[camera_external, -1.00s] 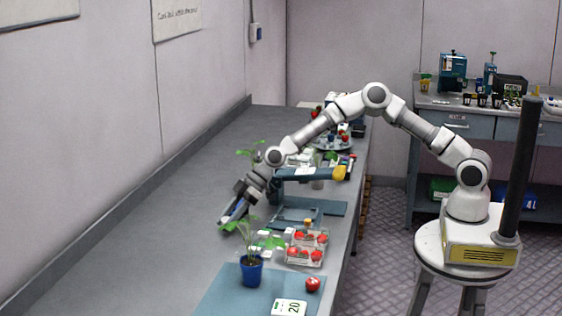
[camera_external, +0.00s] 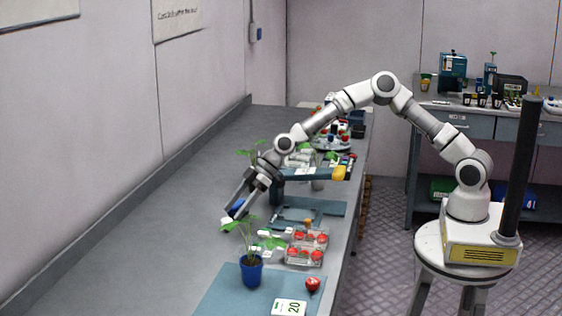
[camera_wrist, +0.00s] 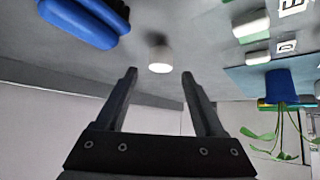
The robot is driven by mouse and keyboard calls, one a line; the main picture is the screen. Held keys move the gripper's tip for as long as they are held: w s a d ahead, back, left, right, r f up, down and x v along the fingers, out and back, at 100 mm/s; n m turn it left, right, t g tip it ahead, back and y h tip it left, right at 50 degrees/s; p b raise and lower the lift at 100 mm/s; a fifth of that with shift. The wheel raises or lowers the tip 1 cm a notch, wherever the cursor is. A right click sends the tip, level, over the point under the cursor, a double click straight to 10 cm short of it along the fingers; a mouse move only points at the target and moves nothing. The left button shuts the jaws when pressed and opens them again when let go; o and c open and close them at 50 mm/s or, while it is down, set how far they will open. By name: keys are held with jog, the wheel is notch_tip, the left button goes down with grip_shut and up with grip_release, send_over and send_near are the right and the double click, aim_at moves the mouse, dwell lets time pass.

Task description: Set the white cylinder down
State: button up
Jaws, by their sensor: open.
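A small white cylinder (camera_wrist: 160,60) stands on the grey bench in the wrist view, ahead of my fingertips and in line with the gap between them. A visible space separates it from the fingers. My gripper (camera_wrist: 160,75) is open, with nothing between its fingers. In the external view my gripper (camera_external: 240,203) is over the bench, tilted down to the left.
A blue object (camera_wrist: 80,22) lies at upper left in the wrist view. A blue plant pot (camera_external: 251,270) stands on a blue mat (camera_external: 215,298). Clear boxes of red berries (camera_external: 304,256) sit to its right. Bare bench lies left of my gripper.

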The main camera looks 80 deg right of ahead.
jog(key=v, duration=0.7)
jog(key=shift+s+r, duration=0.2)
jog(key=shift+d, duration=0.1)
jog(key=s+d+r+m+h+p, duration=0.1)
jog(key=s+d+r+m+h, duration=0.1)
jog(key=s, duration=1.1)
jog(key=s+d+r+m+h+p, duration=0.1)
jog(key=s+d+r+m, duration=0.3)
jog(key=s, duration=1)
jog(key=s+d+r+m+h+p, duration=0.1)
jog(key=s+d+r+m+h, duration=0.2)
jog(key=s+d+r, duration=0.4)
jog(key=shift+s+r+g+p, duration=0.4)
jog(key=shift+s+r, duration=1)
jog(key=shift+s, duration=2)
jog(key=shift+d, duration=0.15)
